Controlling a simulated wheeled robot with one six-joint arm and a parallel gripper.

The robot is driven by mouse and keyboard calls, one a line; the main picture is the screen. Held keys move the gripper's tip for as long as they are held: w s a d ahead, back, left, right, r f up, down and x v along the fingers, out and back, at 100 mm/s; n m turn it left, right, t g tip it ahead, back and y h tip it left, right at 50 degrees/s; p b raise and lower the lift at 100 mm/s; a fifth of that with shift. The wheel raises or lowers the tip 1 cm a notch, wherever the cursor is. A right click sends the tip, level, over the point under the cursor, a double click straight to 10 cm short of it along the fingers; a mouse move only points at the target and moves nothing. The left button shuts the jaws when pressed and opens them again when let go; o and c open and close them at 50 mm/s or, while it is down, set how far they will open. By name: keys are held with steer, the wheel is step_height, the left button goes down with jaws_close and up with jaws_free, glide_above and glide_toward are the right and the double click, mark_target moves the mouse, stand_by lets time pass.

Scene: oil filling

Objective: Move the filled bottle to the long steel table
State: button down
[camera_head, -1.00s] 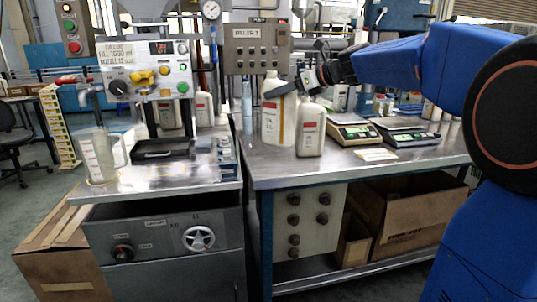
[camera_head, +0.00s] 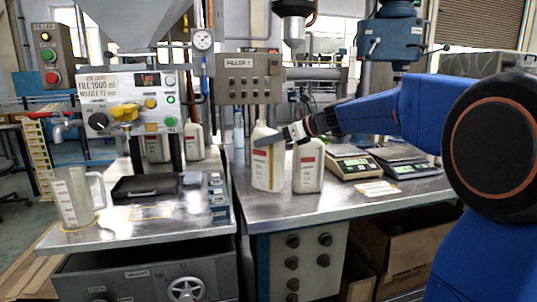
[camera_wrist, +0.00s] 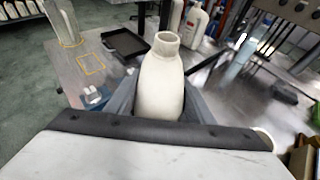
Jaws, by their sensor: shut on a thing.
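My gripper (camera_head: 270,139) is shut on a white bottle (camera_head: 267,168) with a red and white label and a yellowish strip down its side. The bottle is upright over the front left of the long steel table (camera_head: 300,207); I cannot tell whether its base touches the top. In the wrist view the held bottle (camera_wrist: 162,85) stands between the grey fingers (camera_wrist: 157,103), its neck open and uncapped. A second white bottle (camera_head: 308,172) with a red label stands close on its right.
Two scales (camera_head: 352,168) (camera_head: 400,162) stand right of the bottles, with papers (camera_head: 377,188) in front. At left, the filler bench (camera_head: 150,225) carries a clear jug (camera_head: 77,198) and a black tray (camera_head: 147,186). The table's front strip is bare.

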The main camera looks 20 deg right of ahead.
mark_target(270, 150)
steer(key=shift+f, duration=2.05)
steer(key=c, duration=0.8)
jaws_free()
steer(key=shift+c, duration=0.2)
steer(key=shift+s+d+r, duration=0.15)
steer(key=shift+r, duration=0.05)
steer(key=v, duration=1.1)
steer(key=shift+s, duration=0.25)
